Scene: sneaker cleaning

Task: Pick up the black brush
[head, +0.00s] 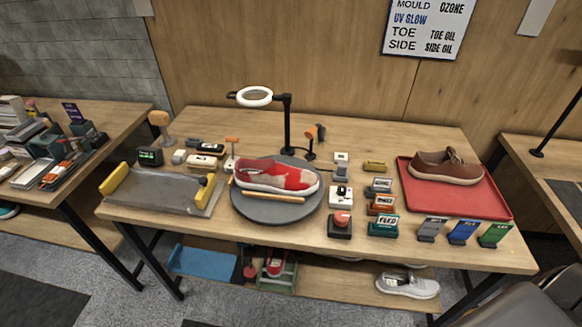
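Several small brush-like blocks lie at the back left of the middle table. One is a dark block with a pale lower side (207,148), and another pale one with a dark top (201,161) lies just in front of it. A smaller dark piece (193,142) lies behind them. At this size I cannot tell for sure which is the black brush. Neither of my grippers shows in the head view, and nothing touches these blocks.
A red-and-white sneaker (277,176) rests on a round grey turntable (257,208), with a black ring-lamp stand (287,125) behind. A metal tray (150,193) with yellow clamps is left. A brown shoe (446,167) sits on a red tray (425,196) at right.

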